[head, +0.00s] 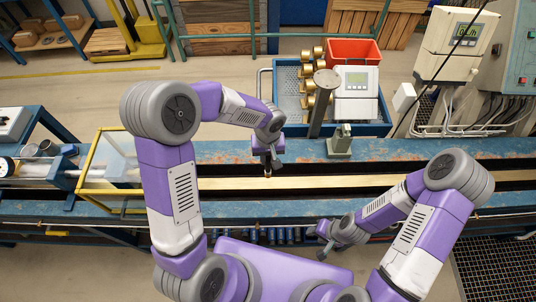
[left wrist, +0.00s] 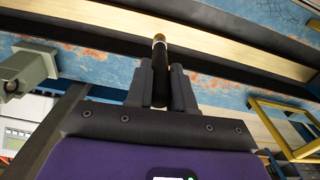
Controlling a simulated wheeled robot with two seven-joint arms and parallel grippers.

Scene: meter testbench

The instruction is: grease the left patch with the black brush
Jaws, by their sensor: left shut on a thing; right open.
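My left gripper (head: 268,158) is shut on the black brush (left wrist: 160,58). The brush points away from the fingers, and its small copper-tan tip lies in front of the pale strip in the left wrist view. In the head view the brush tip is small, over the pale strip (head: 380,182) of the bench; I cannot tell whether it touches. No separate left patch can be made out on the strip; the arm and gripper cover some of the bench. My right gripper (head: 325,240) is open and empty, near the front edge of the bench.
Behind the bench stands a blue tray (head: 289,103) with brass fittings, a meter (head: 356,92) and a red bin (head: 353,51). A grey-green clamp block (head: 340,142) stands on the back rail. A yellow-framed clear box (head: 108,160) is at left. The strip is clear rightwards.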

